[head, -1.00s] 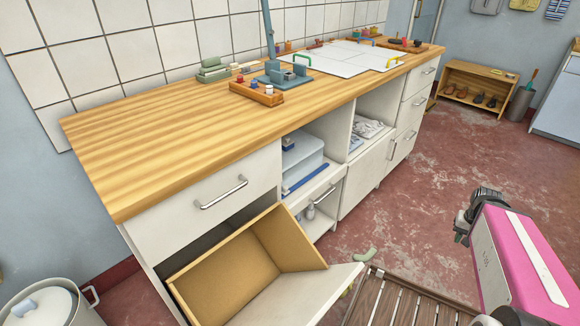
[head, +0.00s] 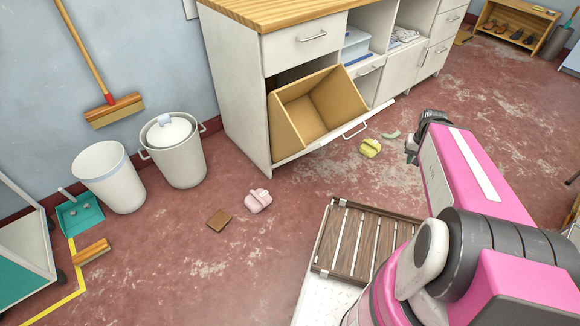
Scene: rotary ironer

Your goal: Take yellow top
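A small crumpled yellow piece (head: 370,148), which looks like the yellow top, lies on the red floor just right of the open tilt-out bin in the head view. My gripper (head: 412,150) is dark and shows at the end of my pink arm, to the right of the yellow piece in the picture and apart from it. Its fingers are small and seen from the side, so I cannot tell whether they are open or shut. Nothing is seen held in it.
The tilt-out bin (head: 312,108) stands open and empty, its front jutting over the floor. A pale green piece (head: 391,135), a pink cloth (head: 258,201) and a brown square (head: 219,219) lie on the floor. A slatted wooden rack (head: 365,243) is near my arm.

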